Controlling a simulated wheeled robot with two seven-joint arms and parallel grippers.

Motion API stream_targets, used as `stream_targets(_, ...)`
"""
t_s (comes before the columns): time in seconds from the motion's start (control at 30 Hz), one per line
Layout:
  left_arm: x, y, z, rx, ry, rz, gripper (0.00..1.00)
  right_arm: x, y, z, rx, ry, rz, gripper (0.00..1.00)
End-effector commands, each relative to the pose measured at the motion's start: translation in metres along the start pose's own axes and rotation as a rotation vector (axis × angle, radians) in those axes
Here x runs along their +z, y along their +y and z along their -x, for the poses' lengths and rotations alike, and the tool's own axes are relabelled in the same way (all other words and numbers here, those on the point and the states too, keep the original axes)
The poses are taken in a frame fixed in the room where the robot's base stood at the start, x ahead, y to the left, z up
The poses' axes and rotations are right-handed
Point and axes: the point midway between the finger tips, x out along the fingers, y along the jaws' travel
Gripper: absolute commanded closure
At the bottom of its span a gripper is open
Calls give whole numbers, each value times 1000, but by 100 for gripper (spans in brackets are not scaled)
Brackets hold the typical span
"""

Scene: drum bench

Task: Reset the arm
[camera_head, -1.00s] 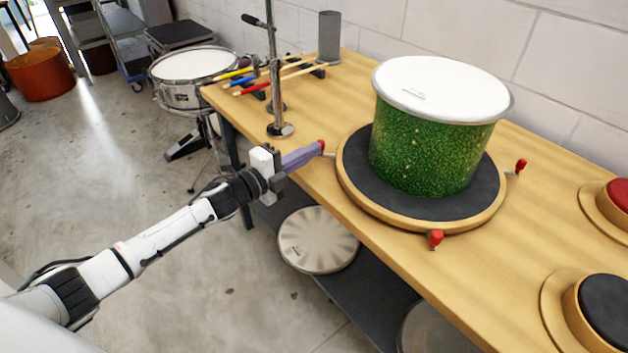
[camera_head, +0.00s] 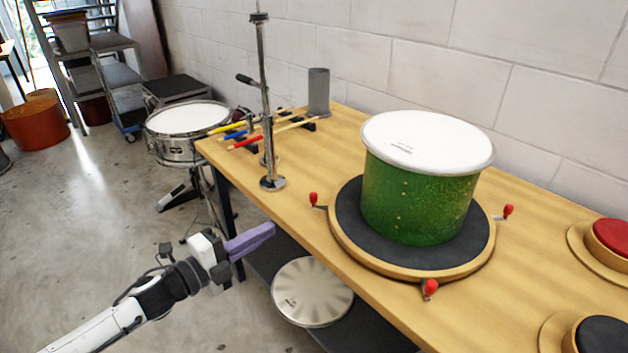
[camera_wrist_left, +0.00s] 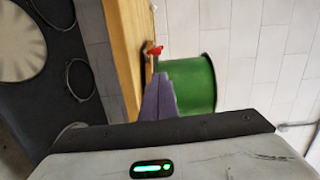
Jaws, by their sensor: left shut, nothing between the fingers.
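My left gripper (camera_head: 250,240) has purple fingers and is shut and empty. It is in front of the bench's front edge, apart from the bench, with the arm coming in from the lower left. Its fingers also show in the left wrist view (camera_wrist_left: 158,100), overlapping the bench edge and the drum in the picture. A green drum (camera_head: 418,198) with a white head stands upright on a round dark-topped turntable (camera_head: 345,245) on the bench. Red-tipped handles stick out around the turntable; the left one (camera_head: 313,199) is nearest my gripper. My right gripper is not in view.
The wooden bench (camera_head: 300,222) runs from centre to lower right. On it are a metal stand (camera_head: 267,110), several coloured sticks (camera_head: 240,130) and a grey cylinder (camera_head: 318,92). A snare drum (camera_head: 180,130) stands left. A round disc (camera_head: 312,292) lies on the lower shelf.

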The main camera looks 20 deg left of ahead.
Motion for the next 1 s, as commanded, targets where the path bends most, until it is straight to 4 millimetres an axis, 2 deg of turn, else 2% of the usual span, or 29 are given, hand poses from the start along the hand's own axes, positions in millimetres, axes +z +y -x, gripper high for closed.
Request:
stream_targets(0.07,0,0,0,1,-1,3,100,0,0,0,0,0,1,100)
stream_targets(0.17,-8,15,4,18,-21,74,100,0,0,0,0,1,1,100)
stream_targets(0.27,-28,53,16,66,-83,274,100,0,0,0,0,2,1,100)
stream_targets(0.37,-60,107,41,146,-197,577,100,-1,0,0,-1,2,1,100)
stream_targets(0.4,-75,129,53,181,-251,709,100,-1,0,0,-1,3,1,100)
stream_targets(0.5,-115,178,88,267,-394,1014,100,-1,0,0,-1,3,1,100)
stream_targets(0.6,-154,214,122,339,-529,1268,100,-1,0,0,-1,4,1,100)
stream_targets(0.7,-185,236,150,393,-641,1453,100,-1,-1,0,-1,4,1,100)
stream_targets(0.8,-205,248,167,425,-713,1563,100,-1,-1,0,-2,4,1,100)
stream_targets(0.9,-214,252,174,439,-746,1612,100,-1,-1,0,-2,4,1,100)
stream_targets(1.0,-214,252,174,439,-746,1612,100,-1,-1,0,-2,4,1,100)
